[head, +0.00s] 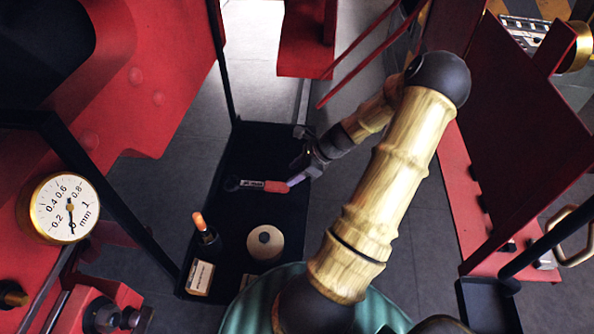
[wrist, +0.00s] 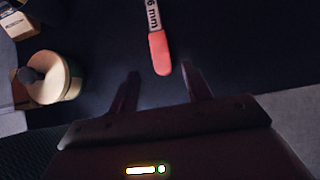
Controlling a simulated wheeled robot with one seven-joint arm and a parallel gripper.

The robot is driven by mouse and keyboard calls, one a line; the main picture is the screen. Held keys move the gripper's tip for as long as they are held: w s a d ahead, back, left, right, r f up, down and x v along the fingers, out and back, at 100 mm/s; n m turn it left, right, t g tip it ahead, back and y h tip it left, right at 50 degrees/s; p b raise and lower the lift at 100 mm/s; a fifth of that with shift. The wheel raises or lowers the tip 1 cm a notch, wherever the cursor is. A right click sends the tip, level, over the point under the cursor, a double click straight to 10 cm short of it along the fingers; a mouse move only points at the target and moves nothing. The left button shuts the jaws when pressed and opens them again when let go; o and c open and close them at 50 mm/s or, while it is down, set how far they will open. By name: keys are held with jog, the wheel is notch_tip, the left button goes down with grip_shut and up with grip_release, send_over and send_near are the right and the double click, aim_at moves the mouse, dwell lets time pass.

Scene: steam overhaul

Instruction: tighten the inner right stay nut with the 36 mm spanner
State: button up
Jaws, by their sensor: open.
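The 36 mm spanner (head: 262,185) lies on a dark tray (head: 265,140). It has a red grip end and a white label. In the wrist view the red grip (wrist: 160,54) and part of the label, ending in "6 mm", show ahead of my gripper (wrist: 163,80). My gripper (head: 292,180) is open, with its two fingers apart and the end of the red grip just beyond and between their tips. Nothing is held. I cannot make out the inner right stay nut in either view.
A round pale-topped container (head: 265,243) and a dark pot with an orange-tipped handle (head: 207,236) stand on the tray's near part. A dial gauge marked mm (head: 70,208) is at left. Red machine frames (head: 165,80) flank the tray.

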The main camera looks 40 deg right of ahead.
aim_at(276, 185)
jog(key=b+x, duration=0.6)
jog(key=x, duration=0.2)
jog(key=shift+w+a+f, duration=0.1)
jog(key=shift+a+f, duration=0.05)
grip_shut()
dwell(0.6)
jog(key=shift+r+p, duration=2.75)
jog(key=shift+r, duration=0.3)
